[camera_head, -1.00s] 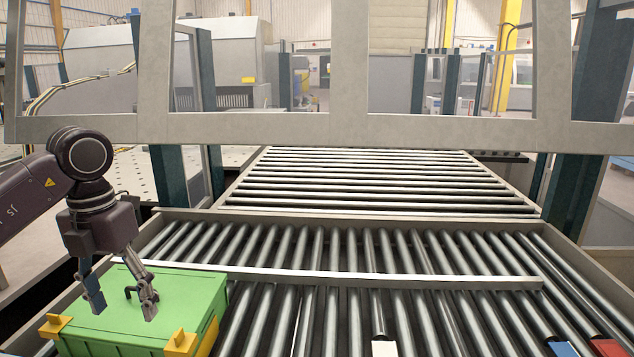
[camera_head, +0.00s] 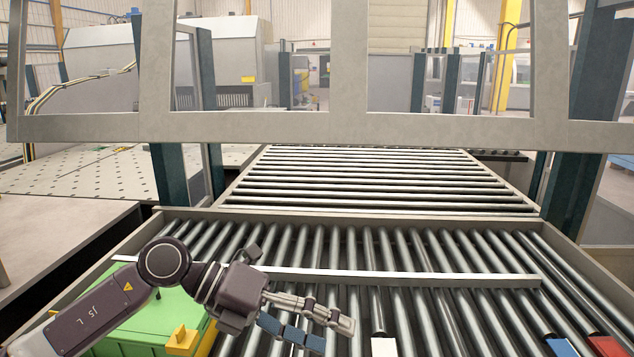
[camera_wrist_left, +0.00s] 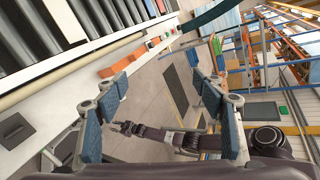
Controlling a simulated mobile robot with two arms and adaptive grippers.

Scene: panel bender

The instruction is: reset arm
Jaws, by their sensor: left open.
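My left gripper (camera_head: 333,334) is open and empty in the head view, above the rollers and to the right of the green box, with its fingers pointing right. In the left wrist view its blue-padded fingers (camera_wrist_left: 168,112) are spread wide with nothing between them. The green box (camera_head: 150,318) with yellow corner pieces sits on the roller conveyor (camera_head: 420,255) at the lower left, partly hidden behind my left arm. My right gripper is not visible in the head view. A dark arm link and a jointed dark gripper show beyond the fingers in the left wrist view.
A metal rail (camera_head: 400,276) crosses the rollers. A grey frame (camera_head: 350,131) spans the conveyor at the back. White, blue (camera_head: 562,347) and red (camera_head: 606,346) pieces lie at the front edge. A perforated table (camera_head: 80,172) stands at the left.

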